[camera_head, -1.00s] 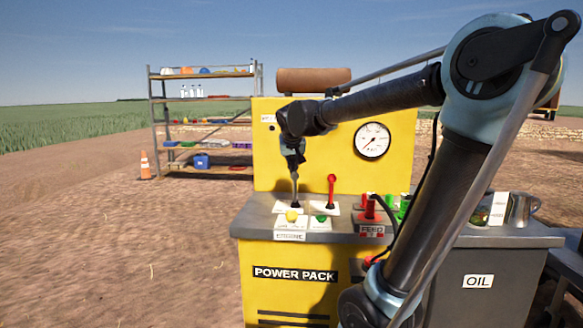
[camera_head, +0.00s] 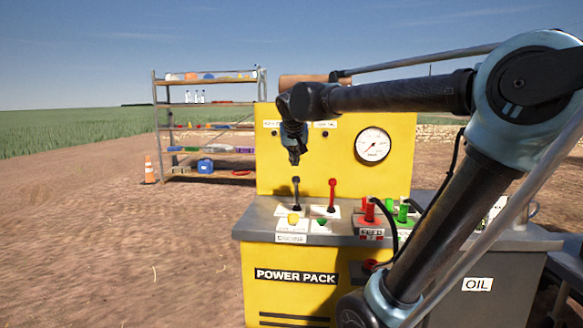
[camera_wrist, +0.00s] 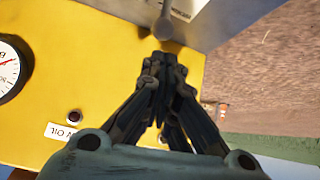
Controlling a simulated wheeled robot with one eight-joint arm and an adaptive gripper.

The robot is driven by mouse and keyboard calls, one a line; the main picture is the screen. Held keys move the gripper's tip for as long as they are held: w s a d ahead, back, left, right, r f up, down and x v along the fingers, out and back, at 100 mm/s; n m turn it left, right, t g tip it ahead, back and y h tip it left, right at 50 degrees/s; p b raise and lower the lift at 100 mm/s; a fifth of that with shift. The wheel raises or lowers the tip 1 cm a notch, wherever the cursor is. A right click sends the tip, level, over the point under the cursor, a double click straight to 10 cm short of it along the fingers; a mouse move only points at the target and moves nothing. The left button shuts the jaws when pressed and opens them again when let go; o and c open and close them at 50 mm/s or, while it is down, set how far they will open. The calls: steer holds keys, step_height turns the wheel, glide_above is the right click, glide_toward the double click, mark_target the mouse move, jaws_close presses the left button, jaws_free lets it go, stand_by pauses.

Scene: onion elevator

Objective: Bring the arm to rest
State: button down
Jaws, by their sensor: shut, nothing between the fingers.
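My gripper (camera_head: 294,156) hangs shut and empty above the yellow power pack (camera_head: 345,150), its fingertips pointing down. In the head view it is a little above a lever with a dark knob (camera_head: 296,186), apart from it. In the wrist view my gripper's fingers (camera_wrist: 163,58) meet at their tips. The grey knob (camera_wrist: 165,28) of a lever shows just beyond them in that view. My arm reaches across the right side of the head view and hides part of the counter.
Red (camera_head: 369,212) and green couplings stand to the right. A gauge (camera_head: 372,146) is on the panel. A shelf (camera_head: 205,125) and a cone (camera_head: 149,169) stand behind.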

steer(key=s+d+f+g+h, duration=0.1)
steer(key=s+d+f+g, duration=0.2)
steer(key=s+d+f, duration=1.1)
steer(key=s+d+f+g+y, duration=0.1)
steer(key=s+d+f+g, duration=0.1)
steer(key=s+f, duration=1.2)
step_height(320, 180, down, 3)
steer(key=shift+s+d+f+m+g, duration=0.1)
steer(key=shift+s+d+m+g, duration=0.15)
steer(key=shift+g, duration=0.35)
steer(key=shift+w+f, duration=0.15)
steer(key=shift+w, duration=0.25)
